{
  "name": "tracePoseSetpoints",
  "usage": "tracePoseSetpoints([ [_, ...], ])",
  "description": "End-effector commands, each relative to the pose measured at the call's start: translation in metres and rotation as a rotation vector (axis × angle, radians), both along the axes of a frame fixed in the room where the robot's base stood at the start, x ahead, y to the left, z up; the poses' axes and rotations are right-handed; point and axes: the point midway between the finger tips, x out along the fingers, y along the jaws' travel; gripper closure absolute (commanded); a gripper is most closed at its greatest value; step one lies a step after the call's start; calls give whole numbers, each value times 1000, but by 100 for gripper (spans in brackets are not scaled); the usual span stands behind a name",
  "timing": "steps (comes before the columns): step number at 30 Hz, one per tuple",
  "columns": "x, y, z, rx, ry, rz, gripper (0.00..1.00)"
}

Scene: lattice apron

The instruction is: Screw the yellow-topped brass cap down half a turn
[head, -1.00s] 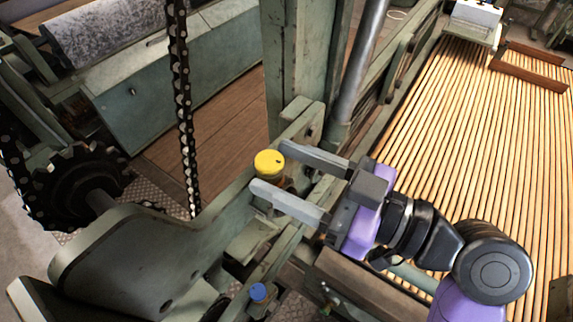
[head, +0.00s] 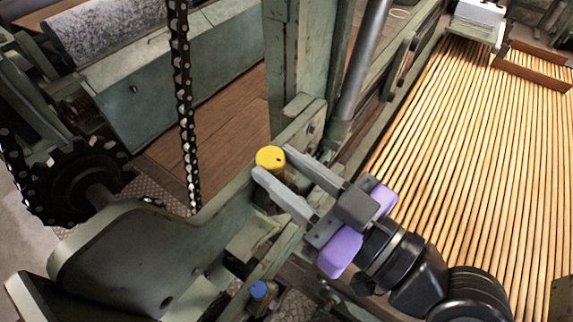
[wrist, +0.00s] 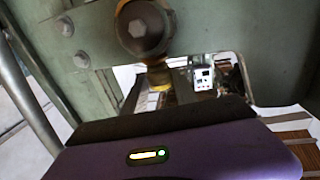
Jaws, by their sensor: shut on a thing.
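The yellow-topped brass cap (head: 270,157) stands upright on the green machine frame, left of centre in the head view. My gripper (head: 271,163) reaches it from the lower right. Its two grey fingers lie on either side of the cap and are shut on it. The brass side below the yellow top is partly hidden by the near finger.
A blue-topped cap (head: 259,290) sits lower on the frame. A green post (head: 297,60) rises just behind the yellow cap. A slatted wooden apron (head: 470,150) lies to the right.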

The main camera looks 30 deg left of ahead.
Motion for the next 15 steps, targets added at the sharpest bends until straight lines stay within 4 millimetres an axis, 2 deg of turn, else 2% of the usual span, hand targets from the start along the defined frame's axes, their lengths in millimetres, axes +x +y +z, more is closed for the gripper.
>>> tracePoseSetpoints([
  [10,-1,0,0,0,0,-12,100],
  [11,-1,0,0,0,0,-12,62],
  [13,-1,0,0,0,0,-12,48],
  [14,-1,0,0,0,0,-12,44],
  [15,-1,0,0,0,0,-12,44],
])
